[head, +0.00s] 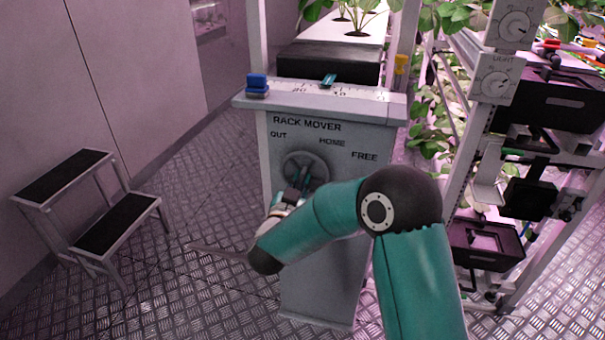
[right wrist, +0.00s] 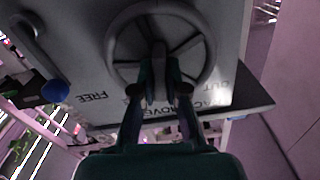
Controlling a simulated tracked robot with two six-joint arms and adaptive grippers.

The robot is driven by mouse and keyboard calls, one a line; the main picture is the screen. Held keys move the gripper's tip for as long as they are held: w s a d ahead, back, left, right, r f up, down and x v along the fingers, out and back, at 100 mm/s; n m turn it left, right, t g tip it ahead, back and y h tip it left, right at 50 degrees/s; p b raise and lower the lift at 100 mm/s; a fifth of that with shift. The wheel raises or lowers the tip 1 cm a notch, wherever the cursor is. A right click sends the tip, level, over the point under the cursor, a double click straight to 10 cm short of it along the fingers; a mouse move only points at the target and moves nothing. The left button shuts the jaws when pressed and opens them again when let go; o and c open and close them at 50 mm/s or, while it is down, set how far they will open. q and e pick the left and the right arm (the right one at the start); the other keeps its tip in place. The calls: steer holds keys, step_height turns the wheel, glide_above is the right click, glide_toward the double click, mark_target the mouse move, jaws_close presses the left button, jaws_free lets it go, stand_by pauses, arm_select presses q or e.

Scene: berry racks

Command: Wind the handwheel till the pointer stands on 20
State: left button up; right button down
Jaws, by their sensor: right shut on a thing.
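The grey handwheel (head: 291,160) is on the front of the rack mover cabinet (head: 330,270); its rim and spokes fill the top of the right wrist view (right wrist: 208,48). My right gripper (head: 303,180) reaches in front of the wheel. In the right wrist view its two fingers (right wrist: 160,82) are shut on a part of the wheel near its middle; the fingers partly hide which part. The teal pointer (head: 328,80) stands over the white scale (head: 365,93) on the cabinet top, between two printed numbers too blurred to read surely. My left gripper is not in view.
A blue block (head: 257,84) sits at the scale's left end. A step stool (head: 95,205) stands on the left floor. Racks with plants, dials (head: 497,83) and black crates (head: 485,240) stand close on the right.

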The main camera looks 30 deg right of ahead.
steer(key=n+p, duration=0.2)
steer(key=n, duration=0.1)
steer(key=n+p, duration=0.2)
steer(key=n, duration=0.1)
steer(key=shift+a+f+n, duration=0.15)
steer(key=shift+n, duration=0.15)
steer(key=n+p, duration=0.2)
steer(key=n, duration=0.1)
steer(key=shift+f+n+p, duration=0.15)
steer(key=shift+n+p, duration=0.65)
steer(key=shift+n, duration=0.5)
steer(key=c, duration=1.2)
jaws_free()
steer(key=shift+w, duration=0.1)
